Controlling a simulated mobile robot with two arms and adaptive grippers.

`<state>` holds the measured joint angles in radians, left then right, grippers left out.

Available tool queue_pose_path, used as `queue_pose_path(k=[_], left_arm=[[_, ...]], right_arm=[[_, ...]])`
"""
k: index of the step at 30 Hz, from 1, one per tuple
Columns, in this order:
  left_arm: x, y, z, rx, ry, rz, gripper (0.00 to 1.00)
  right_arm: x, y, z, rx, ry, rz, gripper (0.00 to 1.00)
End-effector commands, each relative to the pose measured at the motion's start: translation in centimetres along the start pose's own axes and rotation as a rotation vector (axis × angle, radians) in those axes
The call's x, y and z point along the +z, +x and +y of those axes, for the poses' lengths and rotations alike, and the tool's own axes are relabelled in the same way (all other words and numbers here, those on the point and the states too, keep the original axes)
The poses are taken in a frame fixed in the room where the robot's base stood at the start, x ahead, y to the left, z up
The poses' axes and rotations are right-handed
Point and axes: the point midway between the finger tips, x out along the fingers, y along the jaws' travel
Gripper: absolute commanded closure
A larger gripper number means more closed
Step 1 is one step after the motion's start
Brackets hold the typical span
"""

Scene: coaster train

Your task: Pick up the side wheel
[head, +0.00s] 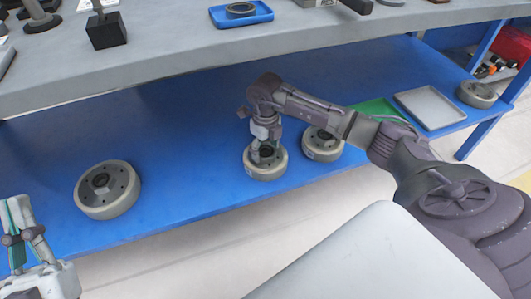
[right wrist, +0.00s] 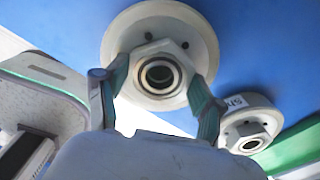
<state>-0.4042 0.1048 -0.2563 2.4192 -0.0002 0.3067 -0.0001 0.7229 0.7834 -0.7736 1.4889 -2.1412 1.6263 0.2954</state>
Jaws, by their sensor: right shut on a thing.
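Several similar grey side wheels lie flat on the blue lower shelf. My right gripper (head: 265,150) is over one side wheel (head: 265,172) near the shelf's front edge. In the right wrist view its fingers (right wrist: 158,78) are on either side of the raised hexagonal hub of this side wheel (right wrist: 128,25), shut on it. The wheel appears to be still on the shelf. My left gripper (head: 22,235) is at the lower left, away from the wheels; its finger opening is unclear.
A second wheel (head: 322,143) lies close to the right of the held one. Another wheel (head: 107,190) lies at the left, and one more (head: 477,95) at the far right. A green tray (head: 378,107) and grey tray (head: 430,107) lie right. The grey upper table (head: 180,60) overhangs behind.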

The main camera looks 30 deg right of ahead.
Motion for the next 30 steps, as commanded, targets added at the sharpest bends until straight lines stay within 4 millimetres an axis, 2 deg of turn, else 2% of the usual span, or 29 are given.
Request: queue_pose_path(k=[3,18,25,30], left_arm=[[0.2,0.1,0.0,-0.001,0.0,-0.021,1.0],[5.7,-0.9,-0.8,-0.016,0.014,-0.36,1.0],[7.5,-1.9,-1.1,-0.022,0.019,-0.484,1.0],[9.2,-3.1,-1.4,-0.029,0.022,-0.611,1.0]], right_arm=[[0.1,-0.6,0.0,0.0,0.0,-0.003,1.0],[0.2,-4.0,-0.1,0.0,0.001,-0.006,1.0],[1.3,-3.9,2.8,0.003,-0.003,-0.006,1.0],[2.5,-4.0,5.8,0.004,-0.005,-0.006,1.0]])
